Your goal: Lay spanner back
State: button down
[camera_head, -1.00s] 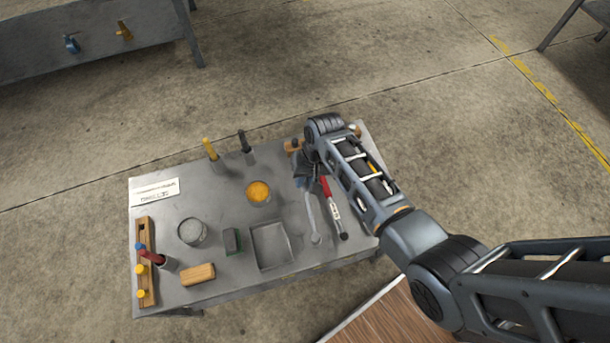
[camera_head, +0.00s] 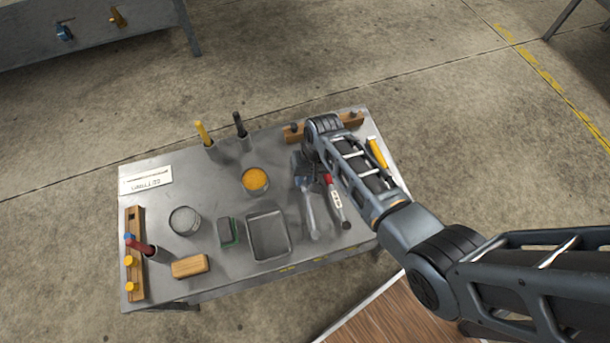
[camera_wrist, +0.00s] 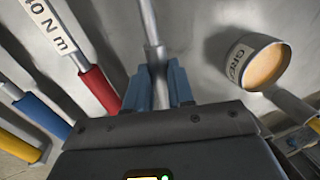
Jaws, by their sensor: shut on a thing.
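The spanner (camera_head: 309,212) is a plain silver bar tool at the right part of the grey table, its far end under my gripper. In the wrist view its bright shaft (camera_wrist: 150,25) runs up from between the two blue fingers. My gripper (camera_wrist: 158,72) is shut on that shaft. In the head view my gripper (camera_head: 301,172) is partly covered by my wrist. I cannot tell whether the spanner touches the tabletop. A red-handled torque wrench (camera_head: 334,202) lies close on its right; its red grip (camera_wrist: 100,88) is left of the fingers in the wrist view.
A wooden rack (camera_head: 350,121) lies along the back edge. A yellow-handled tool (camera_head: 377,152) is to the right. A can of orange grease (camera_head: 255,180) and a square tray (camera_head: 268,236) are to the left. Cups, a sponge and a wooden block fill the table's left.

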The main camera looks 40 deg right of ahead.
jog(key=shift+f, duration=0.2)
dwell(0.5)
jog(key=c, duration=0.9)
grip_release()
jog(key=p+v, duration=0.1)
jog(key=v, duration=0.6)
jog(key=shift+r, duration=0.35)
jog(key=shift+d, duration=0.1)
